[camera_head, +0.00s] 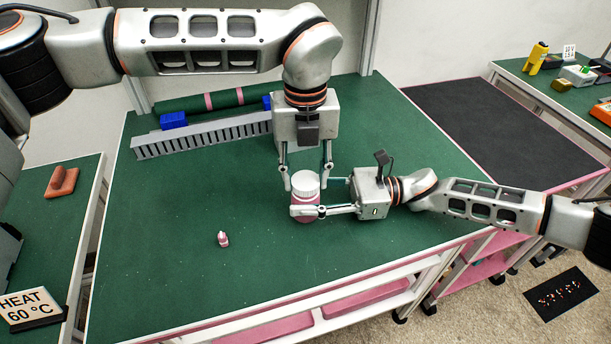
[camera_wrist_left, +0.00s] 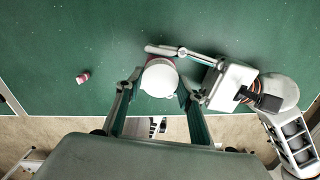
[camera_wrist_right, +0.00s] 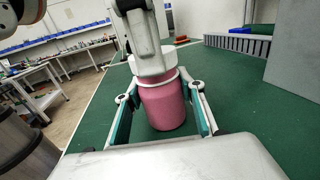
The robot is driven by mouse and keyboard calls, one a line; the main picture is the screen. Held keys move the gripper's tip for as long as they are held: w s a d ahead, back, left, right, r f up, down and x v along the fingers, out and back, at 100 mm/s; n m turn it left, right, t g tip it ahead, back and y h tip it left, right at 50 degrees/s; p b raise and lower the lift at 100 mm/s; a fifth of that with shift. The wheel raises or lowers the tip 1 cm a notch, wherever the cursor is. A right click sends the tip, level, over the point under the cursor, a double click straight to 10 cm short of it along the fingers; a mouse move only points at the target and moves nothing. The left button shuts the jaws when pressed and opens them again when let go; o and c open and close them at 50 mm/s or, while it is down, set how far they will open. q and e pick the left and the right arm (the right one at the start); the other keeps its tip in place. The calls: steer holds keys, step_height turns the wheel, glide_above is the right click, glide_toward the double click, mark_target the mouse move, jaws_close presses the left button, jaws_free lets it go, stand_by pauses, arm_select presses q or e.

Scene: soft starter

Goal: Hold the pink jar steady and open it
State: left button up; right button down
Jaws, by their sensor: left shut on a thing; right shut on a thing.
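The pink jar (camera_head: 305,212) stands upright on the green table with its white lid (camera_head: 306,186) on top. My left gripper (camera_head: 306,181) comes down from above with its fingers on either side of the lid, shut on it. The lid shows from above in the left wrist view (camera_wrist_left: 159,79). My right gripper (camera_head: 312,200) reaches in level from the right and is shut on the jar's pink body. In the right wrist view the jar body (camera_wrist_right: 163,106) is between its fingers, and a left finger hides part of the lid.
The table (camera_head: 170,210) is clear around the jar. A "HEAT 60 °C" sign (camera_head: 33,309) stands on the left side table.

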mark_target(306, 180)
arm_select(q)
steer(key=shift+r, duration=0.75)
steer(key=shift+r, duration=0.1)
steer(key=shift+r, duration=1.9)
arm_select(e)
steer(key=c, duration=1.2)
jaws_free()
steer(key=shift+d, duration=0.15)
